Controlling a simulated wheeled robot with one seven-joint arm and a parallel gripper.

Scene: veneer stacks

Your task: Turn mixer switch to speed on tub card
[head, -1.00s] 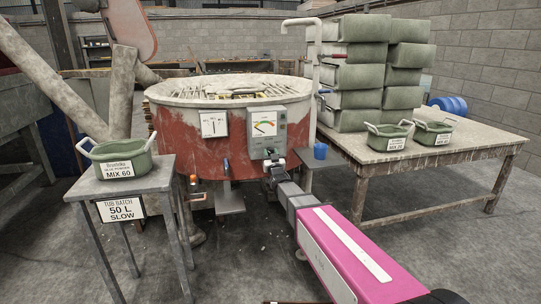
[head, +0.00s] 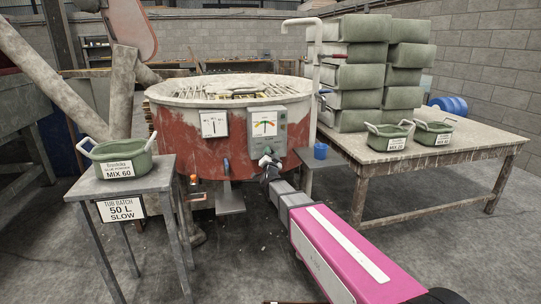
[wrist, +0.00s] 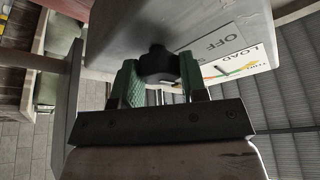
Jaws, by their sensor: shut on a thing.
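The control box (head: 266,132) is on the front of the red mixing tub (head: 190,149). Its white dial face (head: 264,123) has coloured areas and a needle that looks about upright. In the wrist view, a black knob (wrist: 158,65) sits under the box, and the lettering OFF and LOAD shows on the box face (wrist: 215,45). My gripper (wrist: 160,82) has its green-padded fingers closed on either side of this knob; the head view shows it just under the box (head: 268,163). The tub card (head: 121,208) reads TUB BATCH 50 L SLOW.
A green tub (head: 122,160) labelled MIX 60 stands on a grey stand (head: 160,178) at left. At right, a table (head: 400,170) bears stacked green blocks (head: 358,77) and two small green tubs.

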